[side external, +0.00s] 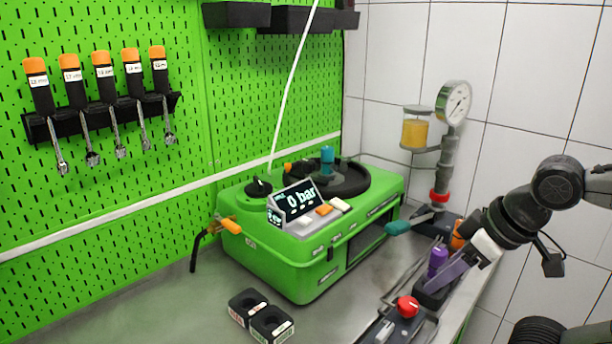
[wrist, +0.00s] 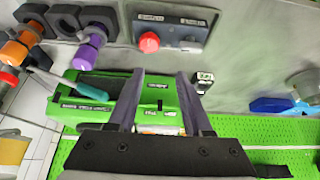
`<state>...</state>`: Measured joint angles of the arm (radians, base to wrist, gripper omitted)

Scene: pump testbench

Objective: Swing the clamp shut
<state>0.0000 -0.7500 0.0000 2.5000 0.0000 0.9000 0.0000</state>
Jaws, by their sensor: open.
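The green pump bench unit (side external: 300,255) stands on the metal table, with a display reading "0 bar". A teal handle (side external: 398,228) sticks out at its right front; it also shows in the wrist view (wrist: 92,91), left of my fingers. An orange-tipped handle (side external: 230,226) sits at the unit's left corner. I cannot tell for sure which handle belongs to the clamp. My gripper (side external: 430,284) is right of the unit, low near the control parts. In the wrist view my gripper (wrist: 160,76) is open and empty, its fingers apart over the green unit.
A red knob (side external: 408,306) on a control box and a purple-topped part (side external: 438,260) stand close to my gripper. A pressure gauge (side external: 455,102) rises behind. Two black blocks (side external: 260,315) lie in front. Bare table lies left of the blocks.

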